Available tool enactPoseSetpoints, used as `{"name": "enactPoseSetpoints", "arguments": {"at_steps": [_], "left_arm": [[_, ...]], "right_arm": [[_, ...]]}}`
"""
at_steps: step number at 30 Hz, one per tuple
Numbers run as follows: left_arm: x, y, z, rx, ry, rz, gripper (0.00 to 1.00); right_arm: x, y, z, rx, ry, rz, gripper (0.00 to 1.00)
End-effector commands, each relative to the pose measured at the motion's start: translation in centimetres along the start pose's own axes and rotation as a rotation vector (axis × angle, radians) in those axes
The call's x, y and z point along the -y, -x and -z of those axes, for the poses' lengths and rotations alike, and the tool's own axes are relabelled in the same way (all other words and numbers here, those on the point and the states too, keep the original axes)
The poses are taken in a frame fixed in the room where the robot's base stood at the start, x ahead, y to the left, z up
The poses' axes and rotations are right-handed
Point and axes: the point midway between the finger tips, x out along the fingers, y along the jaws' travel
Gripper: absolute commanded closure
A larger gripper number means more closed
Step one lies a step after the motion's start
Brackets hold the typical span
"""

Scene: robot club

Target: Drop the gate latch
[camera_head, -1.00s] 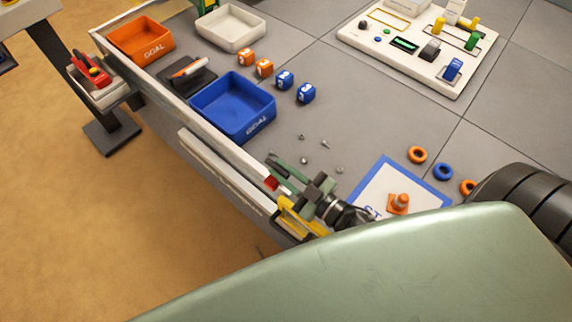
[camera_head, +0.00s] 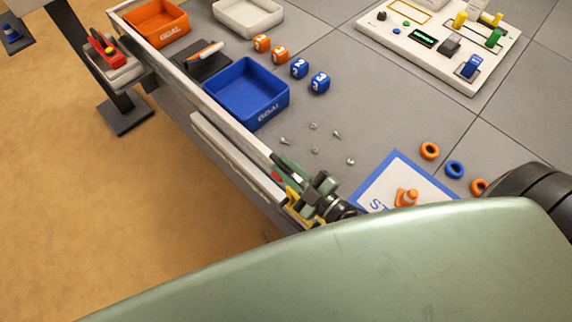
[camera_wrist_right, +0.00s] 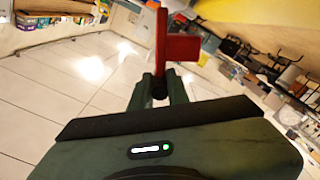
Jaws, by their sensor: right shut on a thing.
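The gate latch shows as a red handle (camera_wrist_right: 165,48) in the right wrist view, upright between the tips of my green right gripper (camera_wrist_right: 159,88). The fingers are shut on it. In the head view my right gripper (camera_head: 287,172) lies along the near rim of the grey table, and a small bit of red (camera_head: 277,177) shows beside its fingers. A yellow part (camera_head: 293,197) at the table edge is partly covered by my wrist. How the latch meets its mount is hidden. My left gripper is in neither current view.
A low pale rail (camera_head: 190,85) edges the table. Near it are a blue goal tray (camera_head: 283,104), an orange goal tray (camera_head: 183,32), and several loose screws (camera_head: 314,126). A red-topped stand (camera_head: 107,50) is left.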

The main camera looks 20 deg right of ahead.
Motion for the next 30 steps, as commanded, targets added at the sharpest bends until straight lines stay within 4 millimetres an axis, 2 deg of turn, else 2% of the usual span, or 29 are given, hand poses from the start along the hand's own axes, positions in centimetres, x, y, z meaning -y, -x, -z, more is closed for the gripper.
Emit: {"name": "enactPoseSetpoints", "arguments": {"at_steps": [2, 3, 5, 17, 30], "left_arm": [[0.0, 0.0, 0.0, 0.0, 0.0, 0.0, 1.0], [0.0, 0.0, 0.0, 0.0, 0.0, 0.0, 1.0], [0.0, 0.0, 0.0, 0.0, 0.0, 0.0, 1.0], [0.0, -0.2, 0.0, 0.0, 0.001, 0.0, 1.0], [0.0, -1.4, -0.1, 0.0, 0.001, 0.0, 1.0]], "right_arm": [[0.1, 0.0, 0.0, 0.0, -0.002, 0.002, 1.0], [0.1, 0.0, 0.0, 0.0, -0.002, 0.002, 0.78], [0.1, 0.0, 0.0, 0.0, -0.002, 0.002, 0.62], [0.1, 0.6, -0.1, 0.002, -0.003, 0.002, 0.62], [0.2, 7.2, -0.2, 0.003, -0.003, 0.002, 0.62]]}}
